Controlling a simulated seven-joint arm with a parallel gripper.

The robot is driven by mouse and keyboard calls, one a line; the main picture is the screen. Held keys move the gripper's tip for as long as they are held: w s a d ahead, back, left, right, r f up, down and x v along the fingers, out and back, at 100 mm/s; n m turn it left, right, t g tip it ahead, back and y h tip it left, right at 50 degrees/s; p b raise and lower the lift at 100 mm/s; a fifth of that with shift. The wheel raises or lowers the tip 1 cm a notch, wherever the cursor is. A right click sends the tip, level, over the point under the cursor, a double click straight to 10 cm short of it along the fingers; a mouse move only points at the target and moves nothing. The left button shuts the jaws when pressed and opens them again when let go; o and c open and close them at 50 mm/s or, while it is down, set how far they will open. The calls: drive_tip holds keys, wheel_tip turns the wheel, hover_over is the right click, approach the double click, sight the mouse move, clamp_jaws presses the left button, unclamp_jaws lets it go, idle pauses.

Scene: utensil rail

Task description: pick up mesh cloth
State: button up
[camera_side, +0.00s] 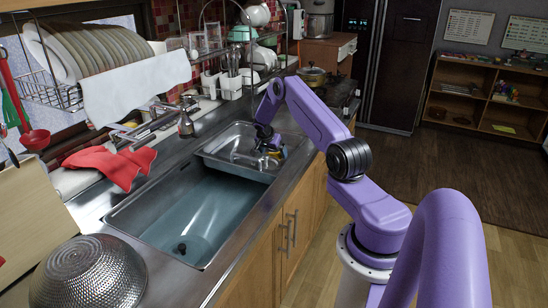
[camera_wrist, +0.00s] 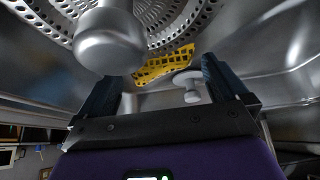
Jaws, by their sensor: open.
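The mesh cloth (camera_wrist: 166,64) is yellow with a grid of holes. In the wrist view it lies beyond and between my fingertips, its left end next to a large metal knob. I cannot tell whether the fingers touch it. My gripper (camera_wrist: 160,76) is open, one dark finger on each side, with no cloth clearly held. In the side view my gripper (camera_side: 267,143) is down in the shallow metal tray (camera_side: 213,152) at the far end of the sink. The cloth is mostly hidden by the gripper there.
A rounded metal knob (camera_wrist: 108,40) and a perforated metal piece (camera_wrist: 172,18) are close to my left finger. A smaller knob (camera_wrist: 191,94) stands between the fingers. Water fills the sink (camera_side: 190,205) nearer the camera. The faucet (camera_side: 185,122) is left of the tray.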

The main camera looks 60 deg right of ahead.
drive_tip(key=shift+d+f, duration=0.2)
drive_tip(key=shift+f, duration=0.15)
drive_tip(key=c, duration=1)
drive_tip(key=shift+r, duration=0.15)
drive_tip(key=shift+c, duration=0.2)
